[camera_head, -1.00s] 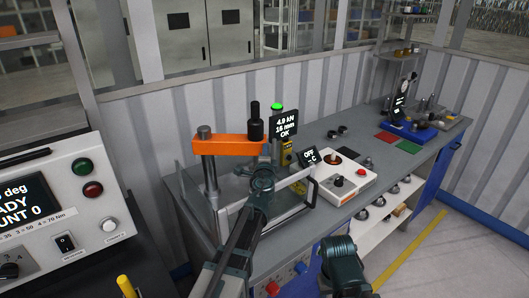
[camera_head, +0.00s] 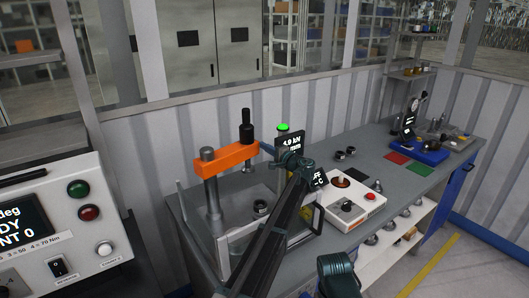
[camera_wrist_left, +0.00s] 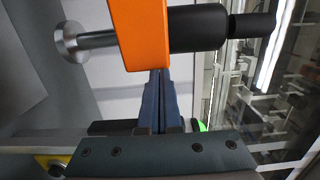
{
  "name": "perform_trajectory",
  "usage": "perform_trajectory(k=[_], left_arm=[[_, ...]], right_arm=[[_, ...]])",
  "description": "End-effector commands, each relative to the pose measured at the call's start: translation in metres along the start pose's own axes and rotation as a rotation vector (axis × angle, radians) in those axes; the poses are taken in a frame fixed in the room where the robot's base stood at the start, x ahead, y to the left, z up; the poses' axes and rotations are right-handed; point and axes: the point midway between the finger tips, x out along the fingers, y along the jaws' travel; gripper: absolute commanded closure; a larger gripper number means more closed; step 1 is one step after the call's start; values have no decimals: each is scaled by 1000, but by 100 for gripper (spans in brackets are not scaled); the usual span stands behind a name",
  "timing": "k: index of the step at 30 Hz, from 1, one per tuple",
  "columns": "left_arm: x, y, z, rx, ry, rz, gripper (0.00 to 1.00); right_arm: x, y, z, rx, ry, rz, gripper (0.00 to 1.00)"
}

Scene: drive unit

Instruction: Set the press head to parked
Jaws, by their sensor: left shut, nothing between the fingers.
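The press head is an orange arm (camera_head: 226,160) on a steel post (camera_head: 213,195), with a black cylindrical ram (camera_head: 246,128) at its free end. The orange arm also shows large at the top of the left wrist view (camera_wrist_left: 140,35), with the black ram (camera_wrist_left: 205,28) beside it. My left gripper (camera_head: 272,152) is just right of the arm's free end. In the left wrist view its shut, empty fingers (camera_wrist_left: 158,75) reach the lower edge of the orange arm; whether they touch it I cannot tell.
A small dark ring-like part (camera_head: 260,207) sits inside the press's clear guard. A display (camera_head: 291,142) and green lamp (camera_head: 283,127) stand behind my left wrist. A white control box (camera_head: 352,203) with a red button is to the right. A grey console (camera_head: 70,225) stands left.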

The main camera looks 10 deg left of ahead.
Motion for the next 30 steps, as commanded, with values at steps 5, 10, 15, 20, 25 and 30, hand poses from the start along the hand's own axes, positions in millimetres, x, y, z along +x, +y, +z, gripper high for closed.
perform_trajectory(k=[5, 10, 15, 20, 25, 30], left_arm=[[22, 0, -5, 0, 8, 0, 100], [40, 0, -5, 0, 11, 0, 100], [51, 0, -5, 0, 13, 0, 100], [56, 0, -4, 0, 14, 0, 100], [58, 0, -3, 0, 13, 0, 100], [58, 0, -3, 0, 12, 0, 100]], right_arm=[[0, 0, 0, 0, 0, 0, 50], [0, 0, 0, 0, 0, 0, 50], [0, 0, 0, 0, 0, 0, 50], [0, 0, 0, 0, 0, 0, 50], [0, 0, 0, 0, 0, 0, 50], [0, 0, 0, 0, 0, 0, 50]])
